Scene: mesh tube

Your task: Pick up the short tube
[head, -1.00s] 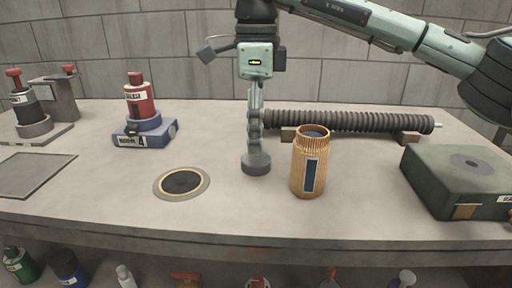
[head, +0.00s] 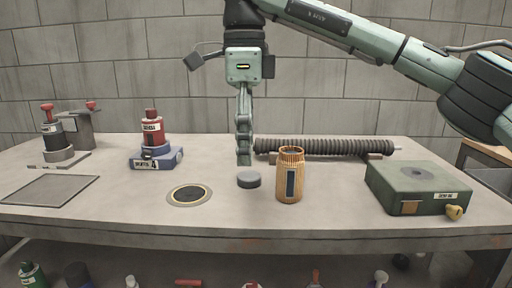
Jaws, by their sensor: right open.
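The short tube (head: 289,180) is an orange-brown ribbed cylinder with a dark label, standing upright on the workbench in the head view. A longer dark ribbed tube (head: 330,146) lies on its side on low supports behind it. My right gripper (head: 244,160) points down to the left of the short tube, apart from it. It is open, though its fingers show edge-on, and holds nothing. A small dark grey puck (head: 248,180) lies on the bench just below and in front of its tips. My left gripper is out of view.
A green box (head: 418,186) stands at the right of the workbench (head: 300,218). A round dark pad (head: 189,195) lies left of the puck. A red bottle (head: 153,130) on a blue base (head: 157,158) and a grey stand (head: 78,130) are further left. Bare bench surrounds the short tube's front.

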